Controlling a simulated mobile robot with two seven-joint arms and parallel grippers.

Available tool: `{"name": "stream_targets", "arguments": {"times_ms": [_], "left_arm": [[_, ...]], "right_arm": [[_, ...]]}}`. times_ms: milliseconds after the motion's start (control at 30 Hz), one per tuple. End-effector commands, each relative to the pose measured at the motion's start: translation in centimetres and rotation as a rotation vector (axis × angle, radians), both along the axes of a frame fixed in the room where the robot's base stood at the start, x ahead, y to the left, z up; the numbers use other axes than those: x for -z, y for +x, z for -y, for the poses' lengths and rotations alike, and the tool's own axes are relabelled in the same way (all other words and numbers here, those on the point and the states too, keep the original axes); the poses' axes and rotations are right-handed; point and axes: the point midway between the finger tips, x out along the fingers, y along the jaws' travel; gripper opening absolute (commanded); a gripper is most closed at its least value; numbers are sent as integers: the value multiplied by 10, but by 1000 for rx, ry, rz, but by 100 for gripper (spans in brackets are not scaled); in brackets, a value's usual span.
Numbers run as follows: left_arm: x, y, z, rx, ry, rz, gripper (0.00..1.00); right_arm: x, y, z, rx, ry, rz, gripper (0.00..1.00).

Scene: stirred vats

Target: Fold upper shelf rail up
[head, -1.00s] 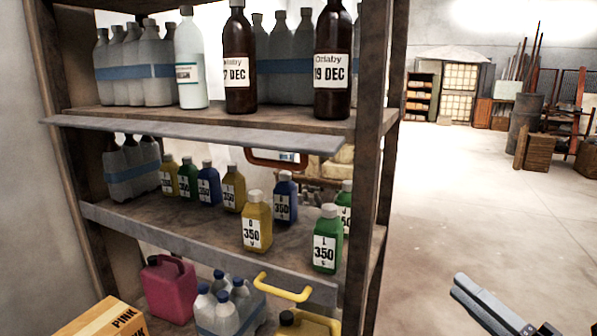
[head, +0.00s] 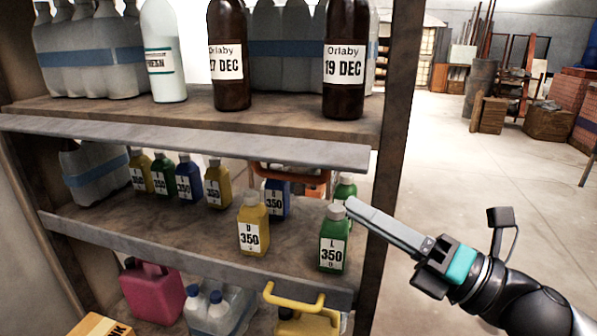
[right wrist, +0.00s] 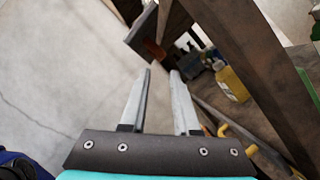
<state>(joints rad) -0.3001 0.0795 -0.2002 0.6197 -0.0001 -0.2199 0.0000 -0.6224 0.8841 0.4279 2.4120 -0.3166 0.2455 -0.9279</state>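The upper shelf rail (head: 190,143) is a long grey strip along the front edge of the upper shelf (head: 300,118). It lies folded down and outward, below the bottles' bases, and its right end is near the right post. My right gripper (head: 352,208) comes in from the right, with its fingertips below the rail's right end, apart from it, and overlapping the green bottle in the picture. In the right wrist view its two fingers (right wrist: 160,76) are spread with nothing between them. My left gripper is not in view.
Brown bottles (head: 345,60) and a white bottle (head: 163,55) stand on the upper shelf. Below, a yellow bottle (head: 253,225) and a green bottle (head: 333,240) stand near the lower rail (head: 190,262). The right post (head: 395,130) is close to my gripper. Open floor lies right.

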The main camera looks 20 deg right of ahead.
Motion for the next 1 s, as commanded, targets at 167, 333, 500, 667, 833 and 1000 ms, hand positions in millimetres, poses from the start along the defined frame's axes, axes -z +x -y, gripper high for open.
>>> {"name": "stream_targets", "arguments": {"times_ms": [167,333,500,667,833,1000], "left_arm": [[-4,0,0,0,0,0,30],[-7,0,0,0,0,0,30],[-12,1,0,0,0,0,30],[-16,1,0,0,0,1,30],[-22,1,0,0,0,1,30],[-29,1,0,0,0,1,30]], "right_arm": [[-6,14,-10,0,0,2,30],[-10,25,-19,0,-2,1,30],[-14,35,-27,1,2,1,30],[-18,45,-35,1,0,1,30],[-21,56,-42,2,2,1,30],[-25,67,-51,3,1,0,30]]}}
